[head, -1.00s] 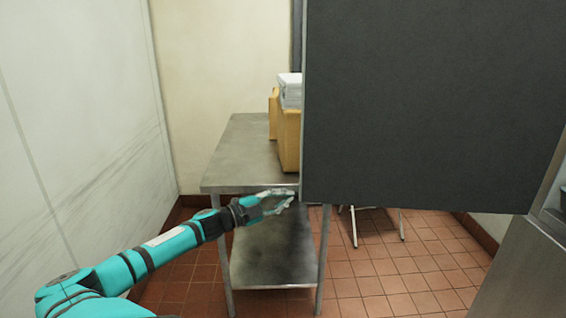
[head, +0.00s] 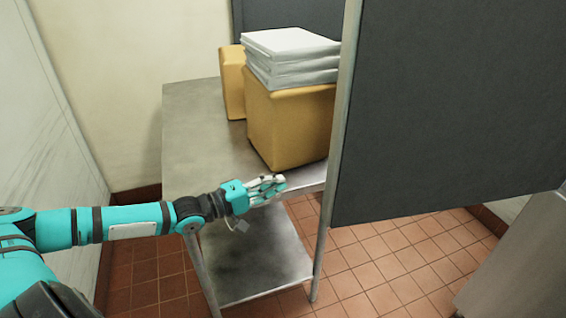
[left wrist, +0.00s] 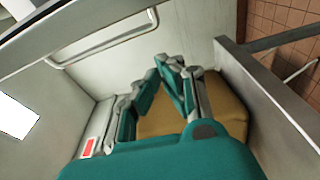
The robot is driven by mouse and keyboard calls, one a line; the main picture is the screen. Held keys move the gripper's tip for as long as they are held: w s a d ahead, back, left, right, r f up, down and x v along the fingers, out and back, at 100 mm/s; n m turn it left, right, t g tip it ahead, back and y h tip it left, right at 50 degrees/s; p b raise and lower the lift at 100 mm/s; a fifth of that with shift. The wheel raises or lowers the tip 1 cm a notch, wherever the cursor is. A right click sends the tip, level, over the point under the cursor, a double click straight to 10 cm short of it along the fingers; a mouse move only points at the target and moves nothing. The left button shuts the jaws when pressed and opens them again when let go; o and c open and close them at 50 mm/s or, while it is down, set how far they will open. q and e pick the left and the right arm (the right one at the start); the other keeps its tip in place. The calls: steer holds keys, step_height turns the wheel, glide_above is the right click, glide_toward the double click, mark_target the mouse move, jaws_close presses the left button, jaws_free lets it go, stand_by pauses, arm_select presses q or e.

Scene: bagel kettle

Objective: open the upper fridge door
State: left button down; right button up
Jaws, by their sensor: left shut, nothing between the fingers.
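The upper fridge door is the large dark grey panel (head: 450,110) on the right of the head view. It stands swung open, with its pale vertical edge toward the steel table. My left gripper (head: 282,183) is shut and empty, left of that edge and apart from it in the picture, by the table's front edge. In the left wrist view its fingers (left wrist: 172,66) meet in front of a yellow-brown surface. A bar handle (left wrist: 105,38) on a pale panel also shows there; I cannot tell whether it belongs to this door. My right gripper is not in view.
A steel table (head: 195,135) stands left of the door, bearing yellow-brown boxes (head: 290,125) and stacked white packs (head: 290,50). A pale wall (head: 35,130) is on the left. A grey metal surface (head: 520,260) is at lower right. Tiled floor (head: 400,260) between is clear.

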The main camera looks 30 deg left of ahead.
arm_select(q)
steer(key=p+x, duration=0.2)
steer(key=x, duration=0.8)
steer(key=s+d+p, duration=0.2)
steer(key=s+p, duration=0.1)
steer(key=shift+d+f+n+p, duration=0.1)
steer(key=shift+d+n+p, duration=0.2)
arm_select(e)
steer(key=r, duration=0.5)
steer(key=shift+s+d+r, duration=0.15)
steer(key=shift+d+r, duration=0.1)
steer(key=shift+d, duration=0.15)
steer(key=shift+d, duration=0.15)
arm_select(q)
steer(key=shift+f, duration=0.1)
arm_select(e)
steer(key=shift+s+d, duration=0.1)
